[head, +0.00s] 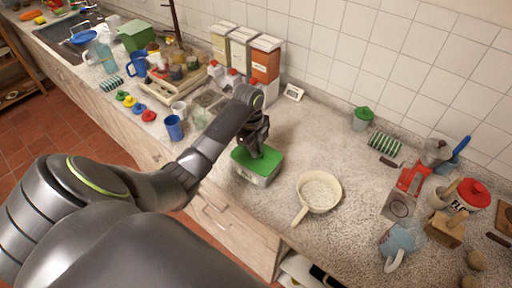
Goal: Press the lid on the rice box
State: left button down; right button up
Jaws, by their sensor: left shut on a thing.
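The rice box (259,181), a pale, see-through tub, stands on the counter near its front edge, below the middle of the head view. The green lid (266,166) lies over its top. I cannot tell whether its rim is fully seated all round. My left gripper (253,153) points down at the lid from above and is shut on it near the lid's far side. The gripper hides part of the lid and the contact between them. My right gripper is not in view.
A cream pan (319,191) sits just right of the box, its handle towards the front edge. A blue cup (174,128) stands to the left. Three tall canisters (241,49) stand against the tiled wall. The counter between the pan and the wall is mostly clear.

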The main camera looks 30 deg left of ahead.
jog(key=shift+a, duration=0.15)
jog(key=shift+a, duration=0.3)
pick_arm(q)
jog(key=shift+p, duration=0.5)
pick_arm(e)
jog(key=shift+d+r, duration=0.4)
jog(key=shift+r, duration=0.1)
pick_arm(q)
jog(key=shift+f, duration=0.1)
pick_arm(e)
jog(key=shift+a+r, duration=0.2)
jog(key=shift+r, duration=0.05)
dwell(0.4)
pick_arm(q)
jog(key=shift+f, duration=0.2)
dwell(0.6)
jog(key=c, duration=0.9)
grip_release()
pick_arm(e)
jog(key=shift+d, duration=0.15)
pick_arm(q)
jog(key=shift+r, duration=0.15)
